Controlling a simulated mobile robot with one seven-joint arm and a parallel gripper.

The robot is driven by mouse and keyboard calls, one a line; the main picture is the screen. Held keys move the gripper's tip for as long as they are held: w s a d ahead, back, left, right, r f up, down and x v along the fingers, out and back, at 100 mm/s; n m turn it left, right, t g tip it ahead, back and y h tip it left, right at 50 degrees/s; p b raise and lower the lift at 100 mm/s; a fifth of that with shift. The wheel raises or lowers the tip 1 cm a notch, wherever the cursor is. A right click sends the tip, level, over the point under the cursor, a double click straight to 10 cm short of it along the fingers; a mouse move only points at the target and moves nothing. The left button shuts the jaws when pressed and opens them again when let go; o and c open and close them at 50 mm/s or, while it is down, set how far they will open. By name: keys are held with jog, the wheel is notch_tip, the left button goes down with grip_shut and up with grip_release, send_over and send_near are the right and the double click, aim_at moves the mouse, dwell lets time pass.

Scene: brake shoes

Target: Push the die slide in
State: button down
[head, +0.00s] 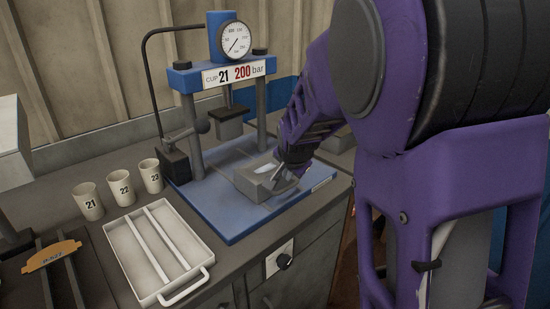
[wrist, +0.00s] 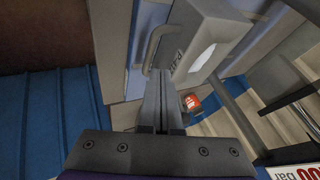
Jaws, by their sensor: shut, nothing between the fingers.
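The die slide (head: 258,184) is a grey block with a pale hollow, on the blue base of the press (head: 212,207), drawn out toward the front. In the wrist view the die slide (wrist: 207,40) shows its front face with a bow handle and a partly hidden label. My gripper (head: 283,182) is at the front of the slide. In the wrist view my gripper (wrist: 161,74) is shut and empty, its fingertips at the front face beside the handle. I cannot tell whether they touch it. The press head (head: 230,128) hangs above and behind the slide.
Cups marked 21 (head: 89,203), 22 (head: 121,188) and 23 (head: 151,177) stand left of the press. A white divided tray (head: 205,250) lies in front of them. An orange part (head: 52,256) lies at far left.

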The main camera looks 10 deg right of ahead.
aim_at(283, 182)
jog(key=b+x, duration=0.1)
jog(key=x, duration=0.4)
jog(key=shift+w+f, duration=0.15)
jog(key=shift+a, duration=0.1)
jog(key=shift+w+a, duration=0.15)
jog(key=shift+w, duration=0.05)
jog(key=w+a+p, duration=0.1)
jog(key=w+a, duration=0.2)
jog(key=w, duration=0.1)
jog(key=w+a+p, duration=0.2)
jog(key=w+a, duration=0.1)
jog(key=w, duration=0.2)
jog(key=w+a+p, duration=0.1)
jog(key=w+a, duration=0.2)
jog(key=w, duration=0.1)
jog(key=shift+w+a, duration=0.3)
jog(key=shift+a, duration=0.1)
jog(key=shift+w+a, duration=0.1)
jog(key=shift+a, duration=0.05)
jog(key=shift+r, duration=0.3)
